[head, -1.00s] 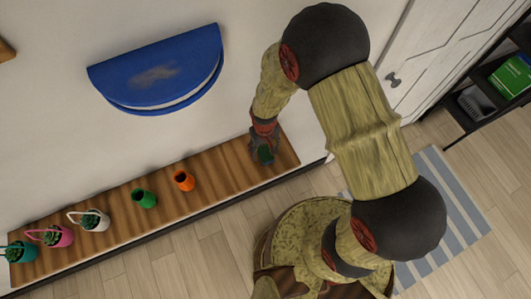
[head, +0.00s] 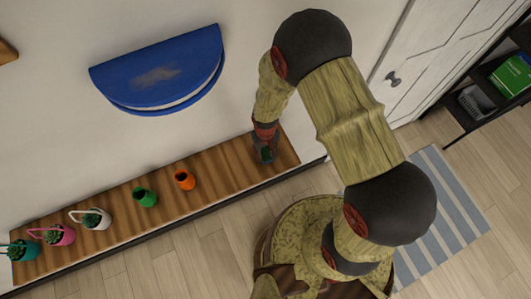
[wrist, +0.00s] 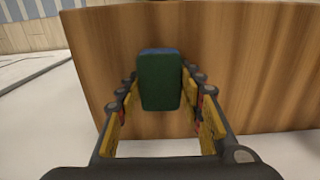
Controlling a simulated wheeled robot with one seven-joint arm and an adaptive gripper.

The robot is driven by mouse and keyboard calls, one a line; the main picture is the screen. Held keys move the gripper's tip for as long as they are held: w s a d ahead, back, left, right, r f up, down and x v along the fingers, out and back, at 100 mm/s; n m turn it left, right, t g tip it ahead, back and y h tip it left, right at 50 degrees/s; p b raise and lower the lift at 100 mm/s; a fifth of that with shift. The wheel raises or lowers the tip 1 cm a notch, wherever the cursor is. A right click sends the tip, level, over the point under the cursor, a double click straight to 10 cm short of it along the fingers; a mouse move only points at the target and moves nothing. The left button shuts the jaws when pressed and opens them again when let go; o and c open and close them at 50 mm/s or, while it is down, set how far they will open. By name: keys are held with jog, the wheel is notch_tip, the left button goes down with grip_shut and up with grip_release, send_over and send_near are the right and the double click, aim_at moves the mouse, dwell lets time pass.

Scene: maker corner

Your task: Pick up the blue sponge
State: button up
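The sponge (wrist: 160,82) is a small block with a dark green face and a blue edge along its top in the wrist view. It sits between the fingers of my gripper (wrist: 160,88), whose tips lie against its left and right sides. In the head view my gripper (head: 264,150) is at the right end of the wooden shelf (head: 226,174), and only a small dark green part of the sponge (head: 266,154) shows there. I cannot tell whether the sponge touches the shelf.
An orange vase (head: 185,180) and a green vase (head: 145,197) stand to the left on the shelf. A blue half-round wall table (head: 160,70) is above. A door (head: 415,60) is at right.

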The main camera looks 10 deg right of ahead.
aim_at(266, 152)
jog(key=shift+c, duration=0.6)
jog(key=shift+r, duration=0.55)
notch_tip(266, 152, up, 2)
jog(key=shift+s+r+b, duration=0.1)
jog(key=shift+r+b, duration=0.1)
jog(key=shift+b, duration=0.4)
jog(key=s+d+r+b, duration=0.1)
jog(key=s+d+r, duration=0.3)
jog(key=s+r, duration=0.5)
jog(key=s, duration=0.4)
jog(key=shift+d+r, duration=0.15)
jog(key=shift+r, duration=0.1)
jog(key=shift+o, duration=0.8)
jog(key=c, duration=0.5)
